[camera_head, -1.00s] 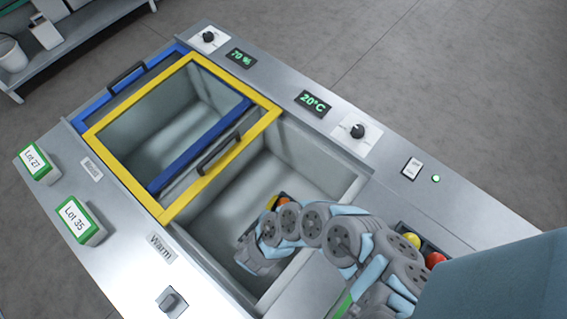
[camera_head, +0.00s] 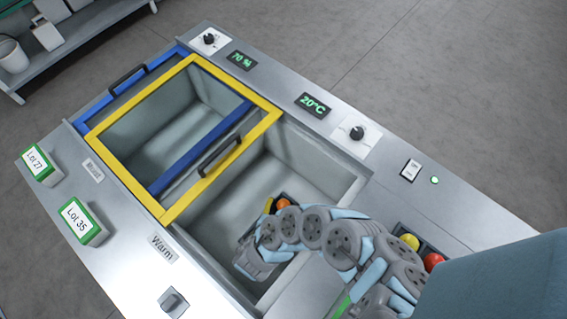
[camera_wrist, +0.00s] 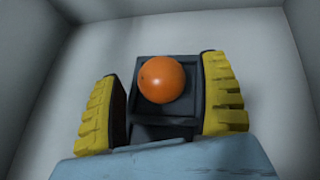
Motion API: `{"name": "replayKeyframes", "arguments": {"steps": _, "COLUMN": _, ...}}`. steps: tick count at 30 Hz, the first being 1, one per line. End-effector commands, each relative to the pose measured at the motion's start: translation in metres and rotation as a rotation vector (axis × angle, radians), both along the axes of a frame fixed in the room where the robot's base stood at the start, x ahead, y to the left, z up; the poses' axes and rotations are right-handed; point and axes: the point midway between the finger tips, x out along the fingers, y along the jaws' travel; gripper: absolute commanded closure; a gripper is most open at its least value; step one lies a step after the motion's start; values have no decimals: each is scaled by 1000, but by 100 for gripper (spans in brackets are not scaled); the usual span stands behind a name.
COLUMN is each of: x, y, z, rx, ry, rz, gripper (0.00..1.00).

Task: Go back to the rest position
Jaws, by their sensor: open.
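My gripper (camera_head: 268,207) is down inside the open compartment by the "Warm" label (camera_head: 163,248). In the wrist view my gripper (camera_wrist: 160,78) is open, its yellow ribbed fingers on either side of a small dark tray (camera_wrist: 160,132). A gap shows at the left finger; whether the right finger touches the tray is unclear. In the head view the tomato (camera_head: 283,203) is partly hidden by my arm, as is most of the tray.
The compartment walls (camera_head: 317,155) stand close around my gripper. A yellow-framed lid (camera_head: 120,172) and a blue-framed lid (camera_head: 127,88) lie to the left. A second tray holds a yellow tomato (camera_head: 410,241) and a red tomato (camera_head: 433,262) near my arm. Green lot blocks (camera_head: 82,222) stand at left.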

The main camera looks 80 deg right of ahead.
Motion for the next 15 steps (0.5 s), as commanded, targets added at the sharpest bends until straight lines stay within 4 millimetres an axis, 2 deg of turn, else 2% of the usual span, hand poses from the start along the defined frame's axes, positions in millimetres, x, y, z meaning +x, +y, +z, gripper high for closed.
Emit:
{"name": "replayKeyframes", "arguments": {"steps": 6, "x": 4, "y": 20, "z": 12, "rx": 3, "ry": -1, "rz": -1, "gripper": 24}}
{"name": "replayKeyframes", "arguments": {"steps": 15, "x": 4, "y": 21, "z": 12, "rx": 0, "ry": -1, "rz": 0, "gripper": 24}}
